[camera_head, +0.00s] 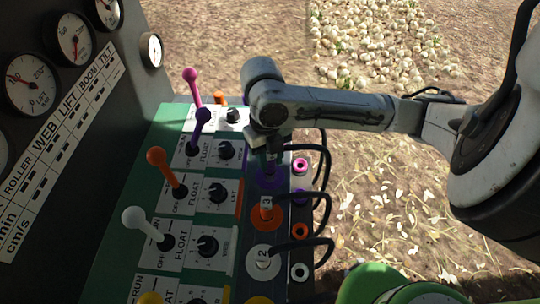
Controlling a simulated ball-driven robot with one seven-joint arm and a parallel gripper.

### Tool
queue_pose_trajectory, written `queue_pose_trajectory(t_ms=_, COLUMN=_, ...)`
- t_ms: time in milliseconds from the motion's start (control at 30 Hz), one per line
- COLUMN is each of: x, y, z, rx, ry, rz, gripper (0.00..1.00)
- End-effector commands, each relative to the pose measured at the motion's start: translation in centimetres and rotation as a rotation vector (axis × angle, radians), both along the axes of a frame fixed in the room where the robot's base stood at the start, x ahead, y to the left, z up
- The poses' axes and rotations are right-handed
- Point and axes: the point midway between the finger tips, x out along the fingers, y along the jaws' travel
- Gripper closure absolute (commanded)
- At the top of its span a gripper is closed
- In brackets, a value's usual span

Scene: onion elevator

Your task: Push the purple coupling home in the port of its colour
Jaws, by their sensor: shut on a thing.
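My gripper (270,150) points down over the strip of coloured ports at the right side of the panel. It is shut on the purple coupling (271,160), of which only a small dark purple part shows below the jaws. The purple port (270,181) is a purple ring directly beneath it. The coupling's lower end is at or just above this ring; I cannot tell how deep it sits. My wrist hides the top of the strip.
An orange port (266,216) and a white port (263,262) lie nearer, with black hoses looping right. Small coloured rings, including a pink one (300,165), line the strip's right edge. Purple (202,116), orange (157,157) and white (134,218) levers stand left. Onions (385,45) lie beyond.

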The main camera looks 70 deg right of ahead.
Motion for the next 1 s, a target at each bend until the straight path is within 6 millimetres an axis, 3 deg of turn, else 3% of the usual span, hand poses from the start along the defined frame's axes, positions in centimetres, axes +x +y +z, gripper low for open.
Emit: queue_pose_trajectory(t_ms=1000, x=0.0, y=0.0, z=-1.0, rx=-0.001, ry=-0.001, rz=0.000, gripper=1.00)
